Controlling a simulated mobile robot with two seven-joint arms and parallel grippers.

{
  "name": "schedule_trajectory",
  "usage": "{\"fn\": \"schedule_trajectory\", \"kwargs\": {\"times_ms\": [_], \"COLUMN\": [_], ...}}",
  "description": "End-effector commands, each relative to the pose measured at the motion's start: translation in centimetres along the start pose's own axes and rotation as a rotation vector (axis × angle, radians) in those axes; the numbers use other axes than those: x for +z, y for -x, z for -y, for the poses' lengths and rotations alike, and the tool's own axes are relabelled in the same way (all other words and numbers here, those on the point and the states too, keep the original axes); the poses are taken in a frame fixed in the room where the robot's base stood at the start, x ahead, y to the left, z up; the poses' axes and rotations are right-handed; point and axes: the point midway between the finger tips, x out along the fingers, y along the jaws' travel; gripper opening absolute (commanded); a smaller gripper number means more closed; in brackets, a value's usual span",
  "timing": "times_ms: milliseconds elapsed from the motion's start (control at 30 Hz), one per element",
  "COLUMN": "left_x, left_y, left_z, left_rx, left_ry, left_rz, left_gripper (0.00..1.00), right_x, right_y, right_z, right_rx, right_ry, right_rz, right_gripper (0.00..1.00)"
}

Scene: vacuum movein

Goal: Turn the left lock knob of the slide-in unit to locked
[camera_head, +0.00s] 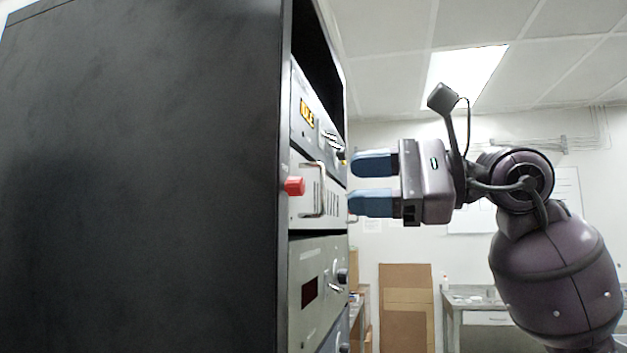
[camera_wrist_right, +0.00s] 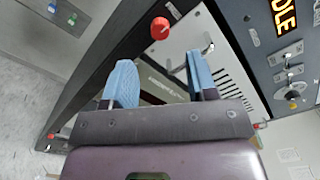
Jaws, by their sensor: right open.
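The slide-in unit (camera_head: 303,212) has a pale front panel with vent slots and a bar handle, in the black rack. Its left lock knob (camera_head: 294,186) is red and sits at the panel's left edge; it also shows in the right wrist view (camera_wrist_right: 160,28). I cannot tell its turn angle. My right gripper (camera_head: 352,184) is open and empty, with blue fingers pointing left toward the panel. In the right wrist view its fingers (camera_wrist_right: 160,80) are apart, with the left knob beyond them, not between them. My left gripper is not in view.
The black rack (camera_head: 140,180) fills the left side. A unit with a lit yellow display (camera_head: 307,112) is above and one with a dark display (camera_head: 310,291) below, both with protruding knobs. Cardboard (camera_head: 406,310) and a bench (camera_head: 485,305) stand behind.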

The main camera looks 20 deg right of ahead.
Motion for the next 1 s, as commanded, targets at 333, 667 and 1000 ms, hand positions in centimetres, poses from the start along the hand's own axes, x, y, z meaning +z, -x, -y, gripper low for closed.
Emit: {"fn": "schedule_trajectory", "kwargs": {"times_ms": [333,667,1000], "left_x": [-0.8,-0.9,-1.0], "left_y": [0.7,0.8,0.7], "left_z": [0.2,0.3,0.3], "left_rx": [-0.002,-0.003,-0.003], "left_ry": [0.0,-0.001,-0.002], "left_rz": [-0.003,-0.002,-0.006], "left_gripper": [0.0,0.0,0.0], "right_x": [0.2,0.0,0.1], "right_y": [-5.3,-6.8,-6.8], "right_z": [0.1,0.0,0.0], "right_rx": [0.0,0.0,0.0], "right_ry": [-0.002,-0.002,-0.002], "right_rz": [0.005,0.001,0.002], "right_gripper": [0.53,0.53,0.28]}}
